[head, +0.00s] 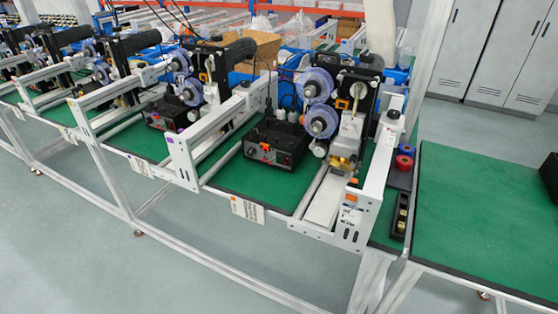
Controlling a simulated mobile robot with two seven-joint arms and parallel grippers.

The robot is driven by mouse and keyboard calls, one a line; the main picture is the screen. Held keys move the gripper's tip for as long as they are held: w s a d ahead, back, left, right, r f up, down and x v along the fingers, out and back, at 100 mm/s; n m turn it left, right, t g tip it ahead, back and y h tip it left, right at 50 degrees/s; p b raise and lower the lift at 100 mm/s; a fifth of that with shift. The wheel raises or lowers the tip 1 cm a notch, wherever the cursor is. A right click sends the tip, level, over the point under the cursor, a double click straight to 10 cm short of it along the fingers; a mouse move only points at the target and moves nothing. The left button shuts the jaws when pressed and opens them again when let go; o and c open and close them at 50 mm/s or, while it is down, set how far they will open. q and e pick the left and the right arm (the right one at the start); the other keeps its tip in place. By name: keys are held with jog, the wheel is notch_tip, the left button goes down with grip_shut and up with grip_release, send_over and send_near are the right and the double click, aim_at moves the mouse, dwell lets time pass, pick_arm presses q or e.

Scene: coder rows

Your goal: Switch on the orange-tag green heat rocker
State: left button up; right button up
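A black control box (284,136) sits on the green mat of the nearest coder station. Its front panel has small orange-red parts (265,147) and a dark knob. A green heat rocker is too small to make out, and its on or off state cannot be told. An orange tag (351,199) is on the white end frame at the right of this station. A second, similar black control box (168,117) sits at the station to the left. Neither of my grippers shows in the head view.
The coder head with blue-purple reels (318,121) stands right of the nearest box. White rails (225,115) separate the stations. A green-topped table (480,215) at the right is mostly bare, with a dark object at its right edge. Grey floor lies in front.

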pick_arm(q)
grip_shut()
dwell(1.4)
